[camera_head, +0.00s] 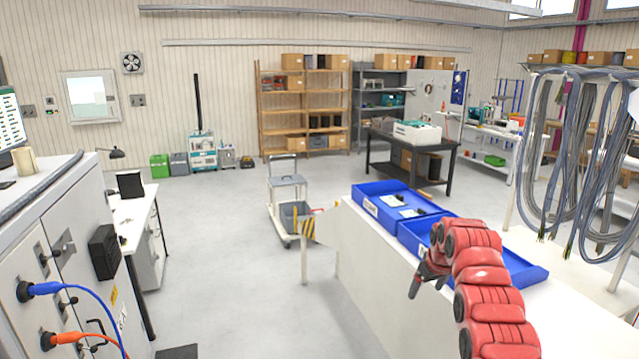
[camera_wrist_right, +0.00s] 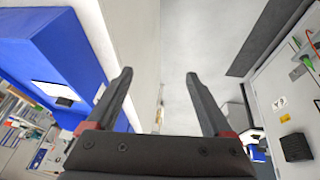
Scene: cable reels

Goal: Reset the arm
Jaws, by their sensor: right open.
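My right arm (camera_head: 484,275) is red and comes in from the lower right in the head view, bent over the white counter. Its gripper (camera_head: 428,283) hangs at the counter's left edge, beside the blue trays. In the right wrist view the two dark fingers of this gripper (camera_wrist_right: 158,85) stand wide apart with nothing between them. Grey floor shows beyond the gap. My left gripper is not in view.
Two blue trays, a far one (camera_head: 368,190) and a near one (camera_head: 525,268), sit on the white counter (camera_head: 365,243). A grey cabinet (camera_head: 70,245) with blue and orange cables stands at left. Cables hang at right. Open floor (camera_head: 220,270) lies between cabinet and counter.

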